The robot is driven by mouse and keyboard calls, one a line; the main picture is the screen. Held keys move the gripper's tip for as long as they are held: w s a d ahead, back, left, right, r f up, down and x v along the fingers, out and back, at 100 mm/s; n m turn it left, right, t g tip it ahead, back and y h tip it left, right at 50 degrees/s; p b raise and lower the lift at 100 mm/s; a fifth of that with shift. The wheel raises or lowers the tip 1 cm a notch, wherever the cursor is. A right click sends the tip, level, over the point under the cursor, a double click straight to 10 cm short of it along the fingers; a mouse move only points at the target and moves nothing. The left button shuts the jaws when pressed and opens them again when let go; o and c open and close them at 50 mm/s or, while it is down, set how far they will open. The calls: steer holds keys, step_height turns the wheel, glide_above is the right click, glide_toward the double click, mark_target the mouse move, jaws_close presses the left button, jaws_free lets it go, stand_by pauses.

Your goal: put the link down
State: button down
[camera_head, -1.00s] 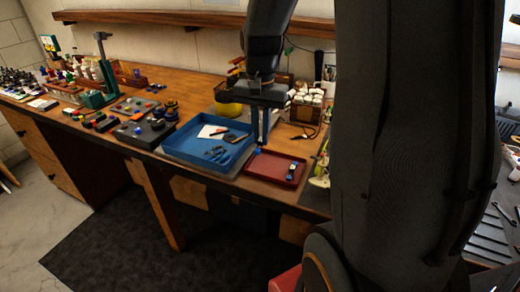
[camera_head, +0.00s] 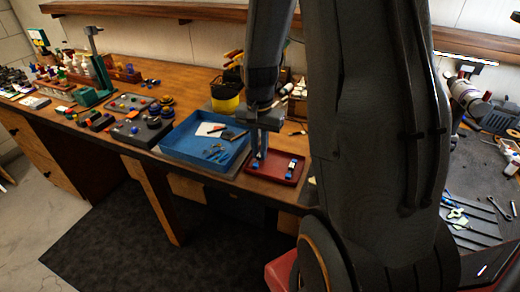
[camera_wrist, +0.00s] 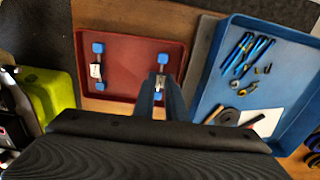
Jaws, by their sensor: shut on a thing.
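My gripper (camera_wrist: 160,88) is shut on a link (camera_wrist: 162,59), a small piece with blue ends, and points down over the right part of the red tray (camera_wrist: 120,37) in the wrist view. A second link (camera_wrist: 97,68) with blue ends and a pale middle lies in the tray to the left, roughly parallel and apart. In the head view my gripper (camera_head: 258,158) is at the red tray's (camera_head: 268,177) left side, and the second link (camera_head: 291,168) shows at its right.
A blue tray (camera_wrist: 293,32) with pliers (camera_wrist: 245,52) and a white sheet stands beside the red tray. A yellow-green container (camera_wrist: 48,92) is at the left in the wrist view.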

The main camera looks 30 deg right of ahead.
steer(key=shift+f, duration=0.3)
steer(key=c, duration=2.1)
jaws_free()
step_height(320, 180, up, 12)
steer(key=b, duration=0.3)
steer(key=s+a+f+n, duration=0.2)
steer(key=s+a+n, duration=0.1)
steer(key=s+a+f+n+t, duration=0.1)
steer(key=s+a+f+n, duration=0.1)
steer(key=s+a+n, duration=0.1)
steer(key=s+a+f+n, duration=0.3)
steer(key=a+n, duration=0.1)
steer(key=a, duration=0.1)
steer(key=shift+s+a+t, duration=0.15)
steer(key=shift+a+t, duration=0.1)
steer(key=shift+t, duration=0.05)
steer(key=shift+f, duration=0.1)
steer(key=shift+f, duration=0.1)
